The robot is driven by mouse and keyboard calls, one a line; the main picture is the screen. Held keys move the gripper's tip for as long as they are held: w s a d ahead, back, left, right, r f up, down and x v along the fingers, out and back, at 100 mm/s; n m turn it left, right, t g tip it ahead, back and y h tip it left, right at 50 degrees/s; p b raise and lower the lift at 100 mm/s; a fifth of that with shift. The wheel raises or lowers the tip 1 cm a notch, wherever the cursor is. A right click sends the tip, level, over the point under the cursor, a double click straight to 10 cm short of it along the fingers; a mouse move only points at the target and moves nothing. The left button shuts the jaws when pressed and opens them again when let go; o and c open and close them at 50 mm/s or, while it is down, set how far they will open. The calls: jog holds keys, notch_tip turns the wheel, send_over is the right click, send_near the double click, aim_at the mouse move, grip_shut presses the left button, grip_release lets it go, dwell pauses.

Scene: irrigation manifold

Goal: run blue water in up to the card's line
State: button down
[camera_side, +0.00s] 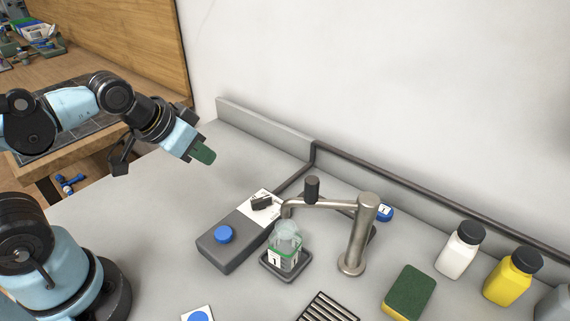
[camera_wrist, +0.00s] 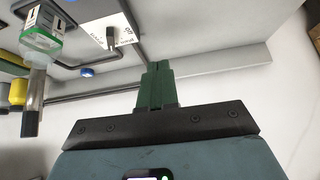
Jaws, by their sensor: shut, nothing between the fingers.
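My gripper (camera_side: 204,155) has green fingers, shut and empty, raised at the left, well apart from the control box. The fingers also show in the wrist view (camera_wrist: 157,82). A clear jar (camera_side: 287,240) with a card marked 1 and a green band stands on a small dark tray (camera_side: 271,269) under the metal tap (camera_side: 357,240). It also shows in the wrist view (camera_wrist: 42,35). I cannot tell any water level, and no stream shows. The grey control box (camera_side: 215,249) has a blue button (camera_side: 224,233) and a black lever (camera_side: 262,203) on a white plate. A card with a blue dot (camera_side: 199,316) lies at the front.
A blue tag marked 1 (camera_side: 384,212) is behind the tap. A green sponge (camera_side: 411,290), a slotted drain (camera_side: 329,308), a white bottle (camera_side: 459,250) and a yellow bottle (camera_side: 511,277) stand to the right. A low ledge and dark pipe run along the wall. Bench left of the box is clear.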

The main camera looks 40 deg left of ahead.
jog(key=s+d+r+m+y, duration=0.1)
jog(key=s+d+r+m, duration=0.1)
jog(key=s+d+m, duration=0.2)
jog(key=shift+s+d+m, duration=0.4)
jog(key=shift+d+m, duration=1.3)
jog(key=shift+d, duration=0.65)
send_near(229, 227)
jog(key=shift+w+r+x, duration=0.1)
jog(key=shift+w+x, duration=0.05)
jog(key=shift+x, duration=0.7)
jog(key=shift+w+r+x, duration=0.1)
jog(key=shift+x, duration=0.75)
jog(key=shift+w+r+x, duration=0.1)
jog(key=shift+w+x, duration=0.05)
jog(key=shift+x, duration=0.7)
jog(key=shift+f, duration=0.15)
jog(key=shift+f, duration=0.25)
jog(key=shift+f, duration=0.55)
dwell(1.4)
